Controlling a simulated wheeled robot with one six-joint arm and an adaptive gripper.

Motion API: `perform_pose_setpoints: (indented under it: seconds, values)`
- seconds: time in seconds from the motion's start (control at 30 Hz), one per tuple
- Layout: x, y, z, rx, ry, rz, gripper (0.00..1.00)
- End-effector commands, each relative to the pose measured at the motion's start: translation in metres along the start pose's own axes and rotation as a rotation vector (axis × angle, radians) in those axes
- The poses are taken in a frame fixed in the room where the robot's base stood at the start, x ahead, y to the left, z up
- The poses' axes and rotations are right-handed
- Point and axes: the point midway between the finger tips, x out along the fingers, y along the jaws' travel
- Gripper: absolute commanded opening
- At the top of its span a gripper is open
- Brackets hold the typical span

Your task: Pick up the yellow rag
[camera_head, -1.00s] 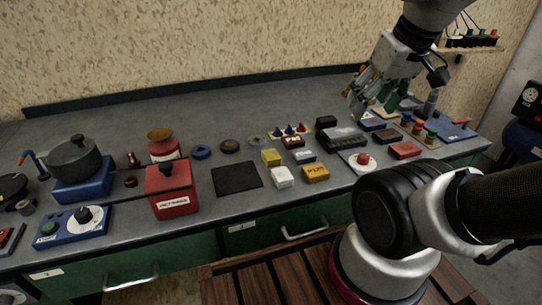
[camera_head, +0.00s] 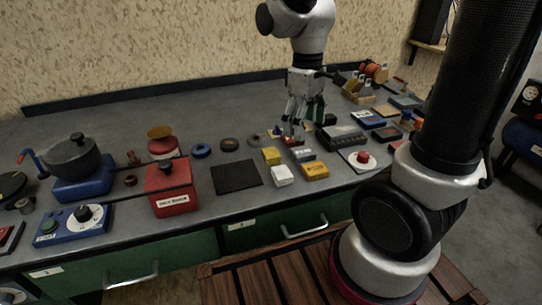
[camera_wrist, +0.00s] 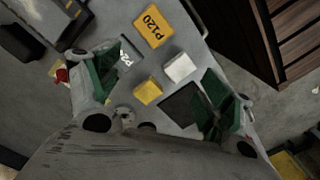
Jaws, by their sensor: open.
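A small yellow folded block (camera_head: 271,156), which looks like the rag, lies on the grey bench right of a black square mat. My gripper (camera_head: 297,125) is open and empty, above the bench and slightly behind and right of the rag. In the wrist view its green-padded fingers (camera_wrist: 165,80) stand wide apart, with the rag seen between them.
The black mat (camera_head: 237,177) lies flat at the left. A red box (camera_head: 172,187) stands farther left. A dark device (camera_head: 342,135) and a red button on a white plate (camera_head: 362,159) are at the right. Drawers with handles (camera_head: 304,228) form the bench front.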

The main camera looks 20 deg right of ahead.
Motion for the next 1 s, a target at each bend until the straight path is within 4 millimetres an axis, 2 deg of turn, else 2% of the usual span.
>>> perform_pose_setpoints:
  seconds: [0.03, 0.2, 0.27, 0.37, 0.5, 0.63, 0.87, 1.0]
  values:
    - [0.013, -0.002, -0.016, -0.096, -0.026, -0.008, 0.8]
    - [0.044, -0.004, -0.067, -0.475, -0.042, -0.017, 0.8]
    - [0.047, -0.001, -0.08, -0.59, -0.024, -0.009, 0.8]
    - [0.04, 0.004, -0.095, -0.753, 0.017, 0.017, 0.8]
    - [0.039, 0.005, -0.102, -0.917, 0.036, 0.036, 0.8]
    - [0.044, 0.006, -0.102, -0.979, 0.036, 0.038, 0.8]
    - [0.072, 0.005, -0.102, -0.982, 0.034, 0.037, 0.8]
    - [0.095, 0.002, -0.101, -0.981, 0.034, 0.036, 0.8]
